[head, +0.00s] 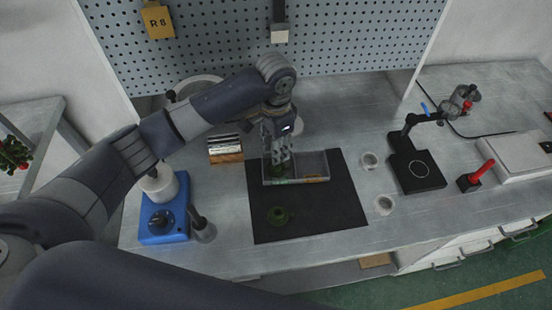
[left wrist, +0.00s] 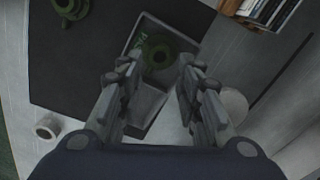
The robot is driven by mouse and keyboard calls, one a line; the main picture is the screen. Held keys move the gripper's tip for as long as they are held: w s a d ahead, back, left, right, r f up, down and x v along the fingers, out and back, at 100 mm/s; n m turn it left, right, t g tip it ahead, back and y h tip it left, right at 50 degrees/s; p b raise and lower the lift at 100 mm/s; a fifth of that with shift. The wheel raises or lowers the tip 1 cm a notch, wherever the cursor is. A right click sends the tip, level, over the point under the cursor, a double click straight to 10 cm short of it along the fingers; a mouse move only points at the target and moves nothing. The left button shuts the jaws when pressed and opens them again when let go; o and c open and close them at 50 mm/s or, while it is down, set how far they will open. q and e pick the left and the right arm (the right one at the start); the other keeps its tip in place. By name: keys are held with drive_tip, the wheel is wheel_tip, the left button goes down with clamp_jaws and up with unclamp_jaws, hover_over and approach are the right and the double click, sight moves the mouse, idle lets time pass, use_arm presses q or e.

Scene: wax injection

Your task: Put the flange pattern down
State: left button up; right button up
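A green flange pattern (left wrist: 158,48) with a round rim and raised hub lies at one end of a grey tray (head: 312,163). My left gripper (head: 281,163) points down over the left part of this tray. In the left wrist view, its two fingers (left wrist: 159,66) are apart, with the flange pattern showing between and beyond the tips. I see no finger closed on it. In the head view the fingers largely hide this pattern. My right gripper is not in view.
The mat's right side is clear.

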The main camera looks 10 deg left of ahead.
use_arm(q)
wheel_tip(320, 180, up, 6)
drive_tip(key=shift+b, duration=0.3)
idle(0.4)
